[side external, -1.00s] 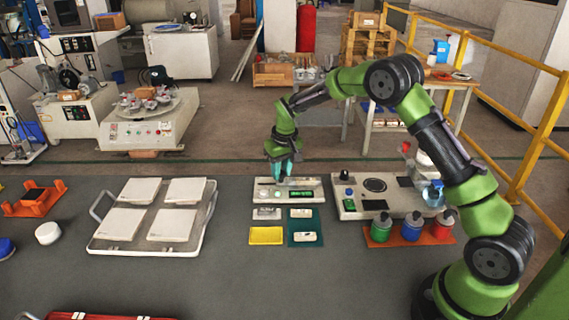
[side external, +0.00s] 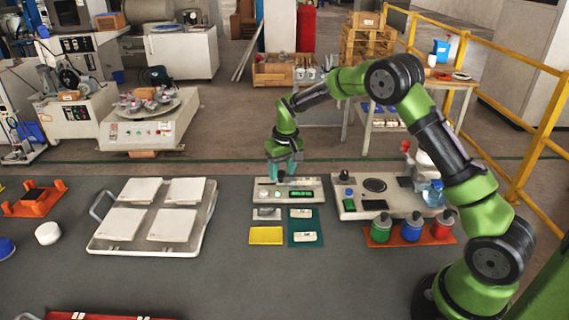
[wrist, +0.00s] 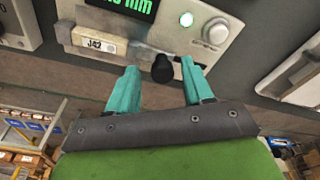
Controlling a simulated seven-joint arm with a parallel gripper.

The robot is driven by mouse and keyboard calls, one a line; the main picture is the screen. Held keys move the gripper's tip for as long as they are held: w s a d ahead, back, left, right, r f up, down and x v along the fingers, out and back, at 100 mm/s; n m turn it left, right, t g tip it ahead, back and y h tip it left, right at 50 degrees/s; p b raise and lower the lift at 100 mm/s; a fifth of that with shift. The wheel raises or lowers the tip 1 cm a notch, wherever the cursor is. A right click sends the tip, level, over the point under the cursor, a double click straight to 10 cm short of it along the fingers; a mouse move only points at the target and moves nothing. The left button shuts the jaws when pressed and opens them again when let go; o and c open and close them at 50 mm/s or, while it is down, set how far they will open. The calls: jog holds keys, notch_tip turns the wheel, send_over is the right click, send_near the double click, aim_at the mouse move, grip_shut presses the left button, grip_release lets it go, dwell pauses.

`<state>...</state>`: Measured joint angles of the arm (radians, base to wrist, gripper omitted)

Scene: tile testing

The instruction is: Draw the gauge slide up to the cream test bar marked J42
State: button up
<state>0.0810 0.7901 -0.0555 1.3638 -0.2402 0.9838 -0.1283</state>
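The gauge (side external: 312,184) is a light grey box at the back of the bench, with a lit green display (wrist: 125,4) that ends in "mm". The cream test bar marked J42 (wrist: 100,44) lies on the gauge, left of the slide in the wrist view. The gauge slide carries a black knob (wrist: 162,69). My gripper (wrist: 159,66) has its two teal fingers spread, one on either side of the knob, with gaps visible. In the side view my gripper (side external: 278,178) is low at the gauge's back edge and hides part of it.
Two cream bars (side external: 303,213) lie on a green mat in front of the gauge, beside a yellow pad (side external: 266,236) and a small grey block (side external: 266,214). A tray of tiles (side external: 207,240) is left; a grey device (side external: 349,211) and coloured bottles (side external: 411,228) are right.

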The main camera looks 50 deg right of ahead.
aim_at(282, 173)
jog(key=shift+a+r, duration=0.1)
jog(key=shift+r, duration=2.95)
jog(key=shift+s+f, duration=0.1)
jog(key=shift+f, duration=0.15)
jog(key=s+a+r+t, duration=0.1)
jog(key=s+a+r, duration=0.2)
jog(key=s, duration=0.7)
jog(key=s+a+r+t+y, duration=0.1)
jog(key=s+a+r+t, duration=0.1)
jog(key=s+r, duration=0.5)
jog(key=s+a+r+m+t+y, duration=0.1)
jog(key=s+a+r, duration=0.4)
jog(key=s, duration=0.8)
jog(key=shift+t, duration=0.7)
